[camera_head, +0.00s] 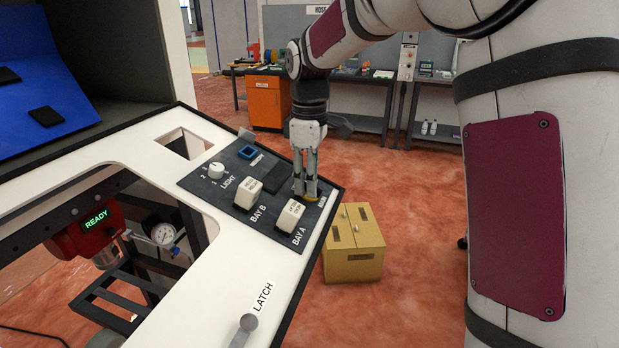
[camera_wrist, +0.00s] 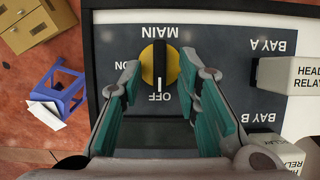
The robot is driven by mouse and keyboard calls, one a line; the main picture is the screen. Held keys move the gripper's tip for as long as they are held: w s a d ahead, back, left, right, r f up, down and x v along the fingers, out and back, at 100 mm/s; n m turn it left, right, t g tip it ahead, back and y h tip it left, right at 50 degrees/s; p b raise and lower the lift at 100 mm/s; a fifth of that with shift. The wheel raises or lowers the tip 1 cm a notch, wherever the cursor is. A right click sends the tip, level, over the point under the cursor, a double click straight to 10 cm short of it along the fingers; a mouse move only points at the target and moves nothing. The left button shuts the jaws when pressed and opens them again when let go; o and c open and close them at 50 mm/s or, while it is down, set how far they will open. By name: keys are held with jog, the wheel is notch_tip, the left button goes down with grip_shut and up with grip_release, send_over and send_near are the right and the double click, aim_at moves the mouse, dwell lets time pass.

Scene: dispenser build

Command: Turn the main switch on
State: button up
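The main switch is a yellow round knob with a black bar handle (camera_wrist: 160,64), on the dark panel under the label MAIN. Its bar lies upright in the wrist view, with a white mark at the end by OFF; ON is at the left. In the head view a little of the yellow knob (camera_head: 311,199) shows under the fingers. My gripper (camera_wrist: 162,76) is open, with one teal-padded finger on each side of the knob and gaps between. In the head view my gripper (camera_head: 306,192) points down at the panel's far right corner.
White relay blocks sit at BAY A (camera_head: 290,214) and BAY B (camera_head: 247,194), close to the switch. A LIGHT knob (camera_head: 216,170) and LATCH lever (camera_head: 243,331) are on the console.

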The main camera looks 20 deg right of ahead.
jog(key=shift+c, duration=0.6)
grip_shut()
jog(key=shift+m, duration=0.3)
jog(key=shift+w+d+m+g+y, duration=0.1)
jog(key=shift+m+g+y, duration=0.1)
jog(key=shift+m, duration=0.4)
jog(key=shift+w+d+m+g+y, duration=0.1)
jog(key=shift+m+g+y, duration=0.1)
jog(key=shift+m, duration=0.4)
jog(key=m+y, duration=0.1)
jog(key=m, duration=0.2)
jog(key=shift+w+d+g, duration=0.1)
jog(key=shift+d+g, duration=0.05)
jog(key=shift+g, duration=0.25)
jog(key=m, duration=0.2)
jog(key=m+y, duration=0.2)
jog(key=m, duration=0.1)
jog(key=shift+d+m, duration=0.3)
jog(key=shift+d, duration=0.05)
jog(key=m, duration=0.1)
jog(key=m+y, duration=0.1)
jog(key=m, duration=0.1)
jog(key=m+y, duration=0.1)
jog(key=m, duration=0.1)
jog(key=shift+d+f+p, duration=0.15)
jog(key=shift+d+p, duration=0.1)
jog(key=shift+p, duration=0.05)
jog(key=shift+m+t, duration=0.3)
jog(key=shift+m, duration=0.1)
